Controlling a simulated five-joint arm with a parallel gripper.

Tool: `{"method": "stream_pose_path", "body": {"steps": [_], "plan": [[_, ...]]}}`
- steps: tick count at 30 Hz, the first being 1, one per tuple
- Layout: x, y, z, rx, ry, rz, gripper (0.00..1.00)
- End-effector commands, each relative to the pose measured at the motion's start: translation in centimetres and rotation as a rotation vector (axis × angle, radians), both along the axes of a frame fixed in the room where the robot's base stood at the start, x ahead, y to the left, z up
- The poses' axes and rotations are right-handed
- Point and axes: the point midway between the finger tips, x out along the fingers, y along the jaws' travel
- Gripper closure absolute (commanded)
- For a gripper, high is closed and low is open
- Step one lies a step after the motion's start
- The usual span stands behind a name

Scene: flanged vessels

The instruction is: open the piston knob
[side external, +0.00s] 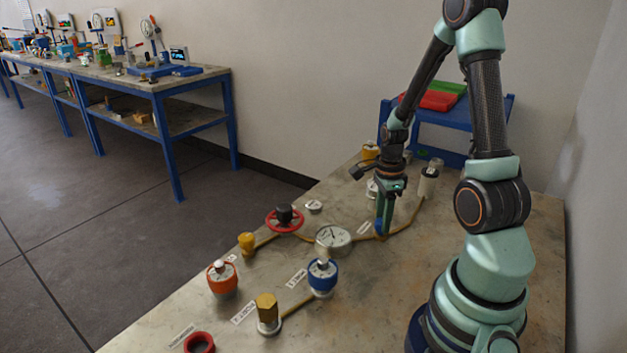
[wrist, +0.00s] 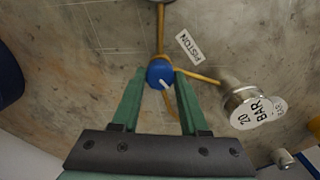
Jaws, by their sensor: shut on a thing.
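The piston knob (wrist: 158,70) is a small blue round knob with a white pointer mark, standing on a junction of thin yellow pipes. A white label reading PISTON (wrist: 188,46) lies beside it on the bench. My gripper (wrist: 160,74) has its two green fingers on either side of the knob, shut on it. In the side view my gripper (side external: 382,227) points straight down at the bench, and the knob is mostly hidden at the fingertips. In the wrist view the white mark points down and slightly right.
A metal cylinder marked 20 BAR (wrist: 238,100) stands right of the knob in the wrist view. In the side view, a round gauge (side external: 333,238), red handwheel (side external: 285,220), blue valve (side external: 323,277) and orange valve (side external: 222,280) stand on the bench left of my gripper.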

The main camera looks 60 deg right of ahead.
Motion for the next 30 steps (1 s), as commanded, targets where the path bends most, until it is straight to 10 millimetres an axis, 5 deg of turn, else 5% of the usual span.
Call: {"method": "stream_pose_path", "body": {"steps": [15,16,18,30], "plan": [[0.01,0.04,0.06,0.001,0.001,-0.017,1.0],[0.01,0.04,0.06,0.001,0.001,-0.016,0.45],[0.01,0.04,0.05,0.001,0.001,-0.016,0.26],[0.03,-0.01,0.47,-0.001,-0.001,-0.016,0.26]]}}
